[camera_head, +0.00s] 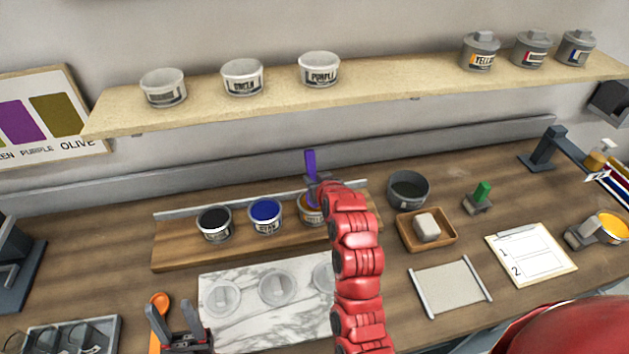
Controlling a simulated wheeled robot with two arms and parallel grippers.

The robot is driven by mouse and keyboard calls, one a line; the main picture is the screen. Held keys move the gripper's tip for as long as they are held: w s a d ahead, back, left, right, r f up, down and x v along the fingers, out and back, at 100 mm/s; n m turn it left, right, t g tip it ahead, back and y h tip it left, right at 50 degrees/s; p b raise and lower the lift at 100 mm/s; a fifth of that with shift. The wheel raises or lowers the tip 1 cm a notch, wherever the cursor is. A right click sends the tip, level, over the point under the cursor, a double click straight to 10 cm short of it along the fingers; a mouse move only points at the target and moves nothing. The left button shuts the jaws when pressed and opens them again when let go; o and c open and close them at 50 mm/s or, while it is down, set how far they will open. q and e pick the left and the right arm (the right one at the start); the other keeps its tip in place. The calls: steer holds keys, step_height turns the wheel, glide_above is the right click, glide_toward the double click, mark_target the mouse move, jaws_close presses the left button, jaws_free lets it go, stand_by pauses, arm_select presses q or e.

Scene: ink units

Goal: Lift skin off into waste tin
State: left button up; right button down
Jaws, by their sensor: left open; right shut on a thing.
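Three open ink tins stand in a row on a wooden board (175,252): a black one (214,223), a blue one (265,215) and a yellow one (306,212). My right gripper (317,188) is shut on a purple-handled tool (310,163) over the yellow tin. The tool's lower end and part of that tin are hidden by my gripper and red arm, so I cannot tell whether they touch. An empty-looking dark grey tin (408,190), which looks like the waste tin, stands to the right of the board. My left gripper (178,322) is open and empty at the front left.
A marble slab (240,326) with clear lids lies in front of the board. An orange spoon-like tool (160,300) lies beside my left gripper. A wooden tray (403,232) with a pale block stands in front of the grey tin. A shelf (400,88) spans above.

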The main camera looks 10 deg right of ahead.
mark_target(310, 159)
steer(key=shift+r, duration=3.1)
steer(key=shift+s, duration=0.1)
